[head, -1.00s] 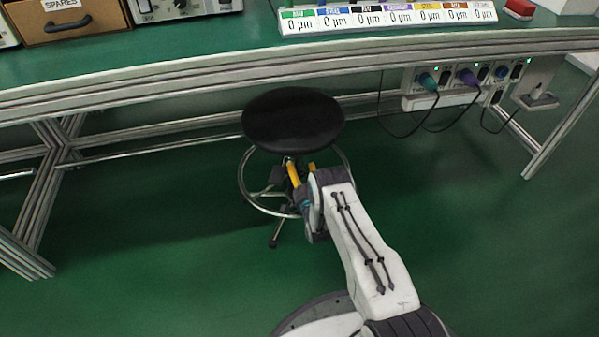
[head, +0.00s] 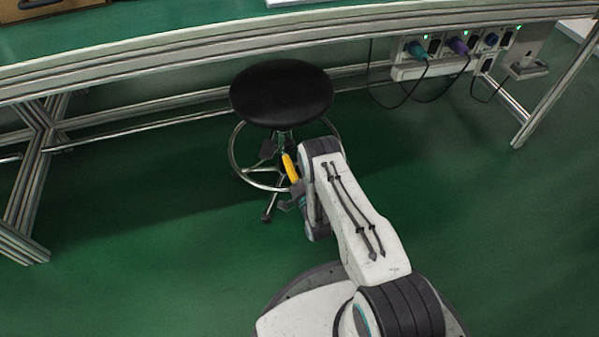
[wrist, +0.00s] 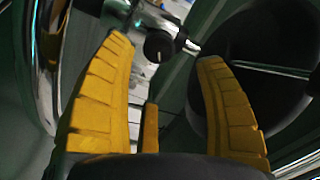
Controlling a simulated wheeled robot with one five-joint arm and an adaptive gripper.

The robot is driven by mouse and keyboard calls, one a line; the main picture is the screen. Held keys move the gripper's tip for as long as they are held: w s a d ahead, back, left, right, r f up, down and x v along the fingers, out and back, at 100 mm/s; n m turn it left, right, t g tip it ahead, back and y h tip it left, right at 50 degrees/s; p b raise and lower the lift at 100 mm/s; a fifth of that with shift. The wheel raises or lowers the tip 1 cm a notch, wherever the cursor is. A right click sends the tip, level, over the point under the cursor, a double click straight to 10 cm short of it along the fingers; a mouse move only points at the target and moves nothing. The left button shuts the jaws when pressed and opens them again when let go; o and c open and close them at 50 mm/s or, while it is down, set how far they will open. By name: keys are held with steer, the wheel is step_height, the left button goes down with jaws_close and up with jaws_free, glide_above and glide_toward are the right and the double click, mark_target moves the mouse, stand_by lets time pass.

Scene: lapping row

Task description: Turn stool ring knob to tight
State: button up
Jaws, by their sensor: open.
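The stool has a round black seat (head: 282,92) and a chrome foot ring (head: 234,160) below it. In the wrist view, a dark round knob (wrist: 159,45) sits on a chrome fitting (wrist: 180,20), just beyond and between my fingertips. My gripper (wrist: 164,52) is open, with a yellow finger on each side and nothing between them. No contact with the knob is visible. In the head view my gripper (head: 290,168) is under the seat, near the ring. One yellow finger shows there; my arm hides the rest. The knob cannot be made out in that view.
The metal-framed bench (head: 180,62) stands above and behind the stool. A power strip (head: 430,65) with plugs and hanging cables is at the right. The seat's dark underside (wrist: 255,70) is close to my right finger. Green floor around the stool is clear.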

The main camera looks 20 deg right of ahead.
steer(key=shift+s, duration=1.9)
